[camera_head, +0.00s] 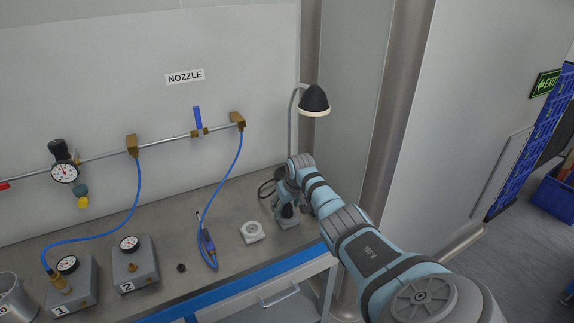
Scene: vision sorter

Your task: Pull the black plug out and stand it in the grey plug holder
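My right gripper (287,206) is at the back right of the bench, small and partly hidden by its own wrist. A black piece (287,211), which looks like the black plug, shows between its fingers. It stands over a small grey block (291,222), which looks like the grey plug holder. I cannot tell whether the fingers grip the black piece or stand open around it, or whether the piece is seated in the block. Grey box 2 (146,277) has a gauge and a brass port. My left gripper is not in view.
A white round-topped piece (252,232) stands left of the gripper. A small black knob-like piece (181,268) lies beside box 2. Box 1 (80,289) and a metal cup (14,300) are at left. A lamp (314,100) rises behind.

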